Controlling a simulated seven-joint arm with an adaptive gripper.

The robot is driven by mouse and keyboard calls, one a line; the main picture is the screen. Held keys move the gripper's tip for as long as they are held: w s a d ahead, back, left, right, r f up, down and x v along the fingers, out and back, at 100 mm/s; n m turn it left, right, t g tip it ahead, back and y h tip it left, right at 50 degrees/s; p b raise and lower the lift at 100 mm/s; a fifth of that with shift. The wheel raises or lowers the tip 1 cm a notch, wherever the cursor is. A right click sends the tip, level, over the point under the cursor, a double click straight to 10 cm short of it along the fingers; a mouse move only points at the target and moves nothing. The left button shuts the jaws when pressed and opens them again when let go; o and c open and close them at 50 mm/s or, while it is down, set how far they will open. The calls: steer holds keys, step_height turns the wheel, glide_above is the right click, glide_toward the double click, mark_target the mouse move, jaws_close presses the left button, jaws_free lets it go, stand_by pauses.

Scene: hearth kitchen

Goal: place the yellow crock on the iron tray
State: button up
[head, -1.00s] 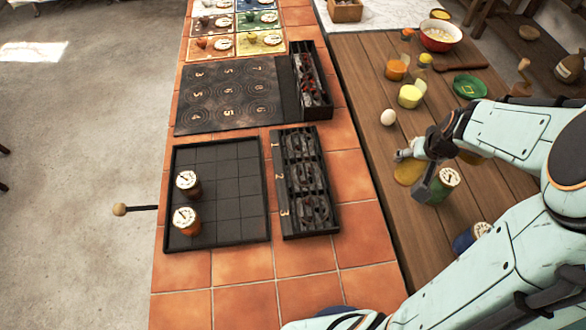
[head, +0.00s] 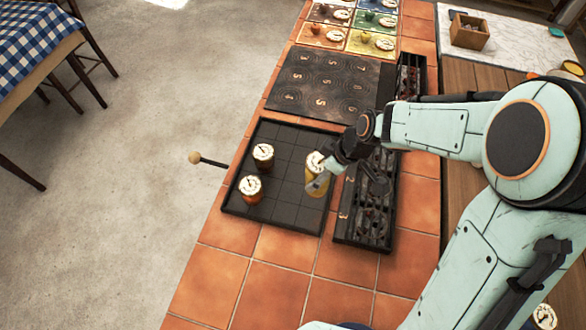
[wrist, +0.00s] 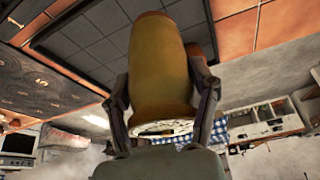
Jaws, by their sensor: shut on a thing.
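The yellow crock (head: 316,184), with a pale dial-like lid, is between the fingers of my gripper (head: 328,178), at the right side of the gridded iron tray (head: 286,204). In the wrist view the yellow crock (wrist: 160,62) fills the middle, with a finger of my gripper (wrist: 162,92) on each side. The iron tray (wrist: 92,42) shows behind it. I cannot tell whether the crock's base touches the tray. My forearm and wrist come in from the right.
A brown crock (head: 263,157) and an orange-brown crock (head: 251,190) stand on the tray's left part. A black compartment rack (head: 345,226) lies just right of the tray. A numbered dark board (head: 322,85) lies behind. The tray's front and middle are clear.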

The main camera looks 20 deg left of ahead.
mark_target(307, 174)
steer(key=a, duration=0.1)
steer(key=s+a, duration=0.1)
steer(key=a+n, duration=0.1)
steer(key=shift+s+f, duration=0.35)
steer(key=f, duration=0.7)
steer(key=shift+s+a+f, duration=0.1)
steer(key=shift+a+f, duration=0.1)
steer(key=shift+f, duration=0.15)
steer(key=o, duration=1.3)
steer(key=shift+f, duration=0.1)
steer(key=shift+c, duration=0.2)
steer(key=v, duration=1.2)
steer(key=shift+w, duration=0.2)
